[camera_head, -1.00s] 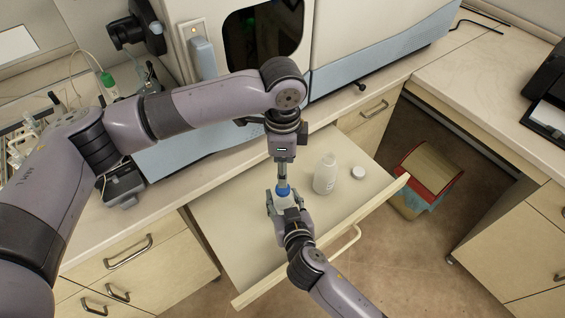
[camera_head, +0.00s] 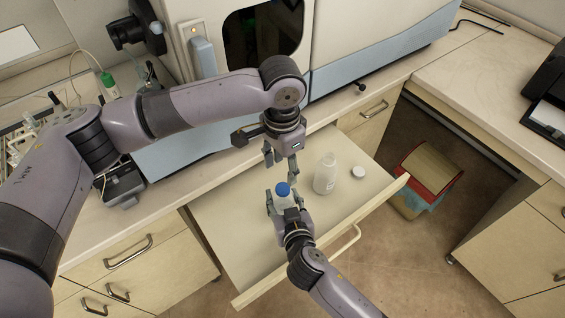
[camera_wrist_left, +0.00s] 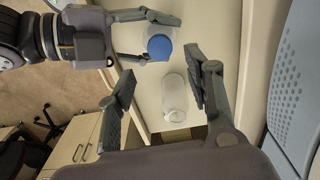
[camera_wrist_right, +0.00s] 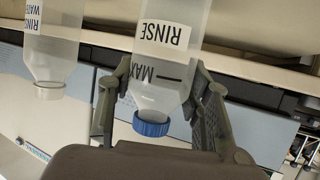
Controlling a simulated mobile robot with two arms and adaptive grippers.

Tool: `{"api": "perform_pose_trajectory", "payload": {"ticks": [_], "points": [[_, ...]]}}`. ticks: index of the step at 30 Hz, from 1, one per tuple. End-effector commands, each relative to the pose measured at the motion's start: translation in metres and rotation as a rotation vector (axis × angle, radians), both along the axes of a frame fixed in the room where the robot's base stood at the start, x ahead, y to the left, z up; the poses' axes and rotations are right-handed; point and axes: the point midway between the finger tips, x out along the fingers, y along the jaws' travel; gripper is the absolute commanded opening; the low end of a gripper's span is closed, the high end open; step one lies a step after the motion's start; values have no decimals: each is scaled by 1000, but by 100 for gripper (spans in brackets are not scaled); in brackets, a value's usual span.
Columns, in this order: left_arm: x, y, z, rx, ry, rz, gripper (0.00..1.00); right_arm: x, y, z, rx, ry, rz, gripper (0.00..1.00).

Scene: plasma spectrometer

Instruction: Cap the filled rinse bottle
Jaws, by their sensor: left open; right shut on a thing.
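The rinse bottle (camera_wrist_right: 166,75), translucent and labelled RINSE with a MAX line, wears a blue cap (camera_head: 283,189) on its neck. In the right wrist view the cap (camera_wrist_right: 151,123) looks seated straight, though its tightness cannot be told. My right gripper (camera_head: 285,198) is shut around the bottle's body, over the open drawer. My left gripper (camera_head: 281,164) is open and empty, just above the cap and apart from it. In the left wrist view the blue cap (camera_wrist_left: 159,47) shows beyond the open fingers.
A second bottle (camera_head: 325,174), labelled RINSE WATER in the right wrist view (camera_wrist_right: 52,45), stands uncapped in the drawer. A white cap (camera_head: 358,172) lies to its right. The drawer floor (camera_head: 235,215) is clear at left. The instrument and counter edge stand behind.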

Motion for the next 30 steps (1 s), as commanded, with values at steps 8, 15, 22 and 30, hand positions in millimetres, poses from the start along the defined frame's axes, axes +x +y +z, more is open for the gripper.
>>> {"api": "perform_pose_trajectory", "payload": {"ticks": [8, 15, 22, 30], "points": [[-1, 0, -41, 3, 3, 0, 47, 0, 0, -1, -2, 1, -1, 0], [0, 0, -70, 2, 2, -1, 47, 0, 0, -1, -2, 1, -1, 0], [0, -1, -77, 1, 1, -2, 47, 0, 0, -1, -2, 1, -1, 0], [0, 0, -77, 1, 1, -2, 41, 0, 0, -1, -2, 1, -1, 0]]}}
